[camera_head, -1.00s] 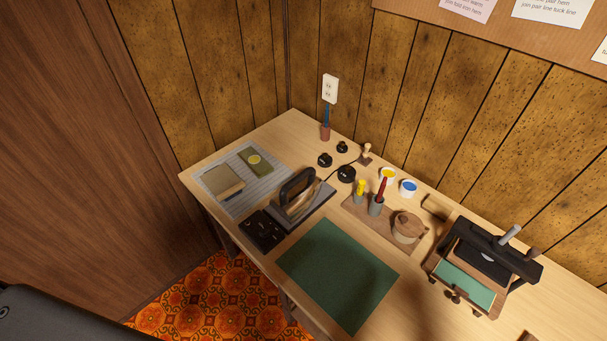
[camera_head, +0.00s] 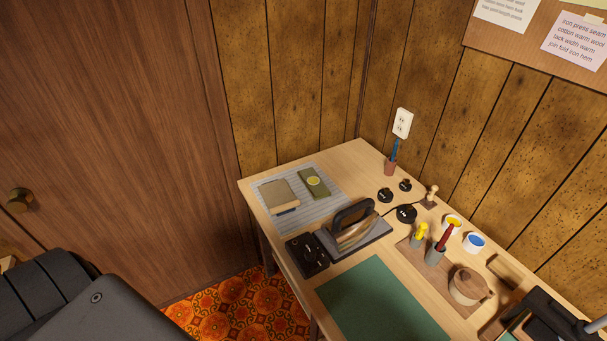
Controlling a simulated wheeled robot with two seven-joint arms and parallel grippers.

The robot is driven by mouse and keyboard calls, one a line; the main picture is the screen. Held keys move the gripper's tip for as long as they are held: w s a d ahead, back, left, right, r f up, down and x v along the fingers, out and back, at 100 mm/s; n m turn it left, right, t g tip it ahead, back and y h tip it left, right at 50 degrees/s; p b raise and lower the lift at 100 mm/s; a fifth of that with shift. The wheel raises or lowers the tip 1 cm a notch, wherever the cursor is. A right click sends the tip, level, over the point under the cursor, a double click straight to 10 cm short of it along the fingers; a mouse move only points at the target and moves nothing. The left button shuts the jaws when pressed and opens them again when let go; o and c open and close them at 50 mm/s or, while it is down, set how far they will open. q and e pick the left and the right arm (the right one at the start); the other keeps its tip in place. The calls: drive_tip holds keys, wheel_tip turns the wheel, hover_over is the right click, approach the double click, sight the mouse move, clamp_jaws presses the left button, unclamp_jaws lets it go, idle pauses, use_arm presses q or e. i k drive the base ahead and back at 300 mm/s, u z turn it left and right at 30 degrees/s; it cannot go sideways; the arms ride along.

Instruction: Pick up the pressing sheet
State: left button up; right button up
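A flat tan-grey sheet with a pale strip along its front edge, which looks like the pressing sheet (camera_head: 279,195), lies on the grey striped mat (camera_head: 329,210) at the table's far left corner. An olive-green folded piece (camera_head: 309,189) with a yellow disc (camera_head: 313,181) on it lies just right of the sheet, apart from it. Neither gripper is in view. A dark grey part of my own body fills the lower left corner, well away from the sheet.
An iron (camera_head: 354,224) stands on its plate right of the mat, with a black control box (camera_head: 307,254) beside it. A green cutting mat (camera_head: 382,300) lies in front. Pots, weights and a wooden-lidded jar (camera_head: 467,287) stand farther right. A door (camera_head: 110,130) is at left.

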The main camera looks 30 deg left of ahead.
sight(278, 196)
drive_tip(key=k, duration=1.3)
drive_tip(key=u, duration=0.6)
drive_tip(key=i, duration=1.7)
drive_tip(key=z, duration=0.6)
